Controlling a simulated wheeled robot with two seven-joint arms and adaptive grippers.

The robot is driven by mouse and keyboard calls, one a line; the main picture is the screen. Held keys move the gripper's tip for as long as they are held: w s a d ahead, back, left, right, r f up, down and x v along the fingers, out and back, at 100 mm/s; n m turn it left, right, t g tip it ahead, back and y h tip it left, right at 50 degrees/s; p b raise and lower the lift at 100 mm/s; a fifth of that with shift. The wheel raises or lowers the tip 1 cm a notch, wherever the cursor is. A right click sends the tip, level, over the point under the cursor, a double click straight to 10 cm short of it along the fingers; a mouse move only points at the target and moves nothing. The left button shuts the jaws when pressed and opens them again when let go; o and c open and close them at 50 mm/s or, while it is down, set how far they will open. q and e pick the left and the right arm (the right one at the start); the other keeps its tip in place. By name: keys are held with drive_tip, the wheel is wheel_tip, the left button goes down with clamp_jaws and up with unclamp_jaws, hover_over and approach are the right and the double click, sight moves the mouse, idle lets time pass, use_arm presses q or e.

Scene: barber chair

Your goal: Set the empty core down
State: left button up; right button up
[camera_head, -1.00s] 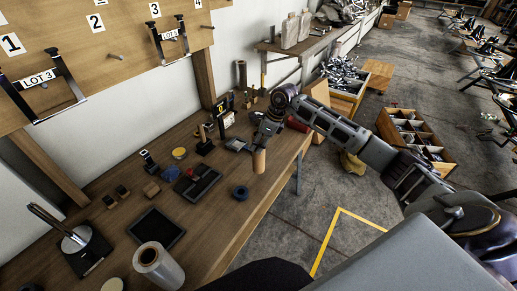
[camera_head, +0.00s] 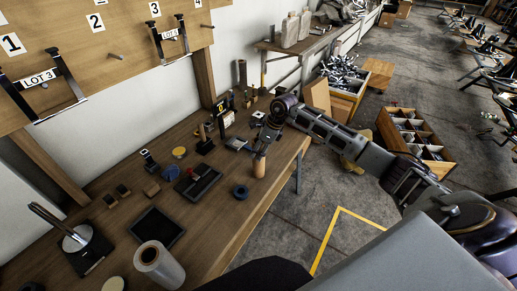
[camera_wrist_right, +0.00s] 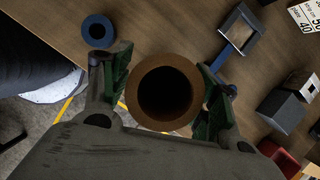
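The empty core is a short brown cardboard tube (camera_head: 259,168), upright near the front edge of the workbench (camera_head: 222,226). In the right wrist view I look into its hollow end (camera_wrist_right: 131,93). My right gripper (camera_head: 261,151) is over its top, and its green-padded fingers (camera_wrist_right: 165,85) lie close along both sides of the tube, seemingly closed on it. I cannot tell whether the core's base touches the bench. My left gripper is not in view.
A blue ring (camera_head: 240,192) lies left of the core, with a dark tray (camera_head: 207,184) beyond it. A film roll (camera_head: 158,264) stands at the front left. Small devices sit behind the core. Bare bench lies around the core's left and front.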

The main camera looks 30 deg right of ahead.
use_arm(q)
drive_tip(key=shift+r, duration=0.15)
use_arm(e)
drive_tip(key=shift+r, duration=0.15)
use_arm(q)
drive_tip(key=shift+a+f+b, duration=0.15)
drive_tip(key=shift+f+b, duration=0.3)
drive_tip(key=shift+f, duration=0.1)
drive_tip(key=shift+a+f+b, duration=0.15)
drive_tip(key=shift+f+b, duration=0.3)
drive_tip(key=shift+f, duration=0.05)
use_arm(e)
drive_tip(key=v, duration=1.2)
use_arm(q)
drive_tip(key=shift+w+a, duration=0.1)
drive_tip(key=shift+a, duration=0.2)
use_arm(e)
drive_tip(key=shift+w, duration=0.1)
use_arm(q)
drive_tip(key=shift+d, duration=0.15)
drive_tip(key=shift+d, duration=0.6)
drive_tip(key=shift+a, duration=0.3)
